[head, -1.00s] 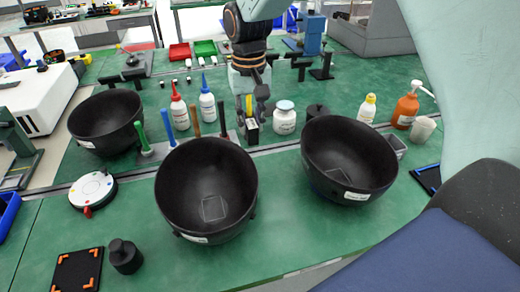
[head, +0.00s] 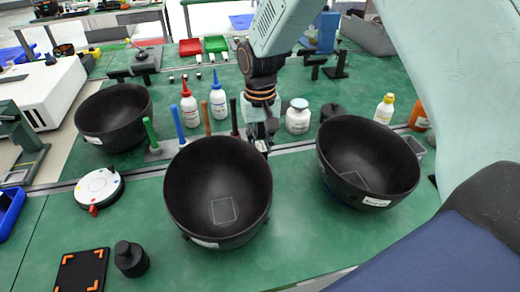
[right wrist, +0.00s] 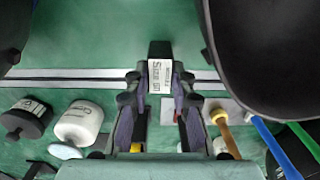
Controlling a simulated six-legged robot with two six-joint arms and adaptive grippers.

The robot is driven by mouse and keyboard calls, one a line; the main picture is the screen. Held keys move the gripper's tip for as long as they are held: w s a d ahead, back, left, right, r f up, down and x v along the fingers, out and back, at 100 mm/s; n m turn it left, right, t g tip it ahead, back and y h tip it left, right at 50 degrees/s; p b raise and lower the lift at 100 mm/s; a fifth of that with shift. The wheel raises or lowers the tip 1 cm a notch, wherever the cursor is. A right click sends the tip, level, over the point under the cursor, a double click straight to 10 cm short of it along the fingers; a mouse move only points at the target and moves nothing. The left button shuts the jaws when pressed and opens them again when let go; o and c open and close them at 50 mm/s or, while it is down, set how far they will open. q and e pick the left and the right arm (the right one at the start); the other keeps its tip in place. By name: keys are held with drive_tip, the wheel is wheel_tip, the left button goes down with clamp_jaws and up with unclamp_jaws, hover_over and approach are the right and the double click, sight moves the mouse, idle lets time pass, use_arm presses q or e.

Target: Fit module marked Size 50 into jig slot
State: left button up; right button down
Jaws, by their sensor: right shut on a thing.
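My right gripper (head: 262,132) hangs behind the gap between two black bowls. In the right wrist view its two fingers (right wrist: 160,88) are shut on a small black module (right wrist: 160,52) with a white printed label, seemingly "Size" and a blurred number. In the head view the module is mostly hidden by the gripper and the bowl rim. A flat black plate with orange corner marks (head: 82,270) lies at the front left; I cannot tell whether it is the jig. My left gripper is out of view.
The middle bowl (head: 218,190) and right bowl (head: 368,165) flank the gripper closely; another bowl (head: 114,115) stands at left. Bottles, upright coloured-handled tools (head: 178,124) and a white jar (head: 297,118) stand nearby.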

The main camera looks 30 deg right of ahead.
drive_tip(key=shift+s+f, duration=0.1)
drive_tip(key=shift+f, duration=0.65)
drive_tip(key=shift+a, duration=0.3)
drive_tip(key=shift+f, duration=0.1)
drive_tip(key=c, duration=1.4)
unclamp_jaws()
drive_tip(key=shift+d+f, duration=0.1)
drive_tip(key=shift+d, duration=0.1)
drive_tip(key=shift+o, duration=1.3)
drive_tip(key=shift+a, duration=0.15)
